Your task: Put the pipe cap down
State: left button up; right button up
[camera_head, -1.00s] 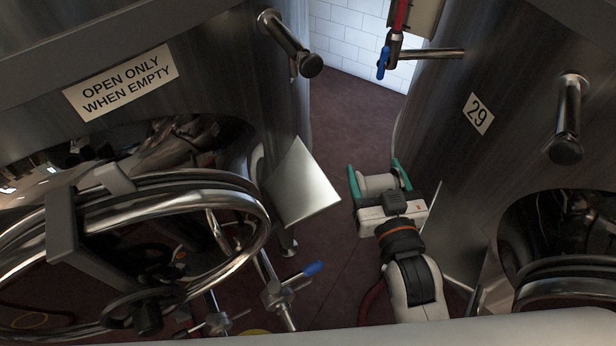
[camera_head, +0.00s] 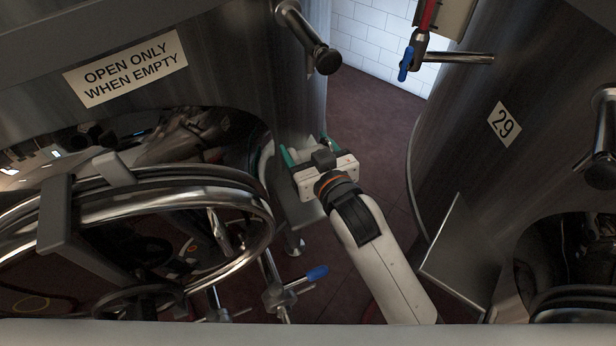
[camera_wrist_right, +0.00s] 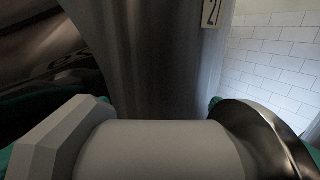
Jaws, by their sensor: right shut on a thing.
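The pipe cap (camera_wrist_right: 160,150) is a pale grey cylinder with a wider angular end on the left and a dark shiny metal flange on the right in the right wrist view. My right gripper (camera_head: 306,150), with green fingers, is shut on it and holds it sideways. In the head view the gripper is over the small metal shelf (camera_head: 292,208) on the left tank, close to the tank wall. The wrist hides much of the shelf and cap, so I cannot tell whether they touch. My left gripper is not in view.
The left tank (camera_head: 230,75) has a round open hatch with a shiny ring (camera_head: 262,225). The right tank (camera_head: 470,165), marked 29, has another shelf (camera_head: 455,250). Dark floor (camera_head: 375,130) lies between the tanks.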

notch_tip(320, 180, down, 5)
jog(key=shift+f, duration=2.1)
jog(key=shift+f+b, duration=0.15)
jog(key=shift+b, duration=0.15)
jog(key=o, duration=1.2)
